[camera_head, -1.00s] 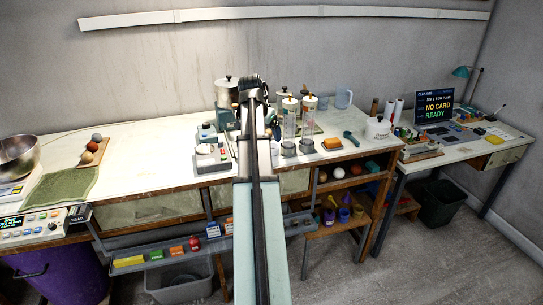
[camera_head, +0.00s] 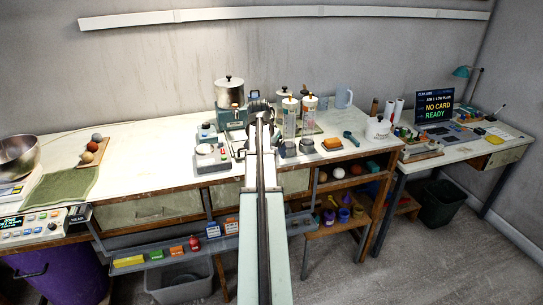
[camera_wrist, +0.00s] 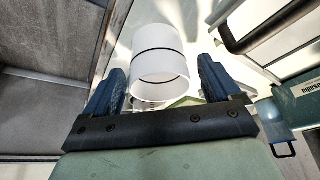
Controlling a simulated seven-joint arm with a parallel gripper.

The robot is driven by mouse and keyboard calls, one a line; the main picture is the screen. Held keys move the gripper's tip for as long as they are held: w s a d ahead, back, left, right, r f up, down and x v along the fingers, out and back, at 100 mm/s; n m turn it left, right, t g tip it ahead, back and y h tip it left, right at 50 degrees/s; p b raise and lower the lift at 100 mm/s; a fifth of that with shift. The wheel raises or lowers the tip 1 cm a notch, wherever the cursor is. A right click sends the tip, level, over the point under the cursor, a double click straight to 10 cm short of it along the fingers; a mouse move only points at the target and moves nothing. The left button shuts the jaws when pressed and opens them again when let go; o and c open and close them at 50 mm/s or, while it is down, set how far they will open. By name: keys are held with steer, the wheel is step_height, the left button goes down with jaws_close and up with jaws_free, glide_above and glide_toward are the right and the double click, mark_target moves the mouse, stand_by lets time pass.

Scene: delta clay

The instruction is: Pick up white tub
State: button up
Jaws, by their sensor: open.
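A white cylindrical tub (camera_wrist: 158,52) with a thin dark line around it shows in the wrist view, beyond and between my finger tips. It looks tilted in that view, and whether the fingers touch it cannot be told. My gripper (camera_wrist: 160,82) is open, with a blue finger at each side of the tub's near end. In the head view my gripper (camera_head: 257,100) is over the back middle of the bench (camera_head: 140,150). My arm covers the spot below it there, and I cannot clearly pick out the same tub.
A steel pot (camera_head: 229,93) on a teal machine stands just left of my gripper. Two clear cylinders (camera_head: 309,115) stand close on the right. A white scale-like device (camera_head: 211,158) is in front to the left. The bench's left-middle is clear.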

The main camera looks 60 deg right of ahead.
steer(key=shift+x, duration=1)
steer(key=c, duration=1)
steer(key=shift+r, duration=0.1)
steer(key=shift+r, duration=0.1)
